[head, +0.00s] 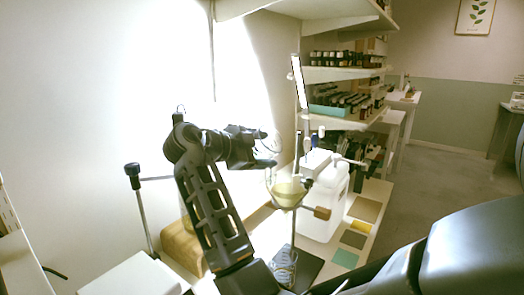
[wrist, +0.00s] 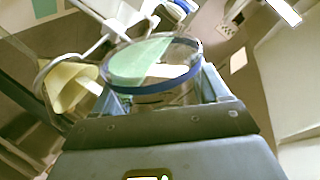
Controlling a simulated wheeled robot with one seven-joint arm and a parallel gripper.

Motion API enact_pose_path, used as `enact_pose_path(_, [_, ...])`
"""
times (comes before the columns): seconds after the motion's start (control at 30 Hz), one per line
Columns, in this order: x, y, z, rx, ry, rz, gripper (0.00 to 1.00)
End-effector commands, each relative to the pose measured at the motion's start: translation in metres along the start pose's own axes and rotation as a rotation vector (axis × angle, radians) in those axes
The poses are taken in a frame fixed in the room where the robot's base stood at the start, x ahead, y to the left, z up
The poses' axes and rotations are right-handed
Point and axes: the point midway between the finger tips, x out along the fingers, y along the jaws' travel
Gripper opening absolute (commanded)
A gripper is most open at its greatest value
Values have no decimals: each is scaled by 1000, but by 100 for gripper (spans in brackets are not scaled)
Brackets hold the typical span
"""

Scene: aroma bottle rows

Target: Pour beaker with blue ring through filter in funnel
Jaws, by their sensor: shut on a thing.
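The clear beaker with a blue ring (wrist: 165,86) is in the wrist view, its round mouth facing the camera. My gripper (wrist: 160,97) is shut on it, one finger on each side. In the head view, my gripper (head: 258,147) holds the beaker (head: 271,143) just above the glass funnel. The funnel with the pale yellow filter (head: 287,192) sits on a stand, and the filter also shows left of the beaker in the wrist view (wrist: 70,84). A glass vessel (head: 284,266) stands below the funnel. The beaker's tilt and contents are unclear; a green patch shows through it.
A large white jug (head: 322,208) stands close right of the funnel. A brown clamp knob (head: 322,213) sticks out beside it. Another stand (head: 142,205) is at the left. Flat coloured squares (head: 345,258) lie at the right. Shelves of bottles (head: 345,104) are behind.

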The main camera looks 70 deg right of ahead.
Motion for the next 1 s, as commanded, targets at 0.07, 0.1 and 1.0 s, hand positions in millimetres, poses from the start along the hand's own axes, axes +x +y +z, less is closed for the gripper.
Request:
enact_pose_path(0.07, [1,1,2,30,-12,0,39])
enact_pose_path(0.1, [1,2,2,43,-17,0,39])
enact_pose_path(1.0, [-1,-3,0,275,-114,-1,39])
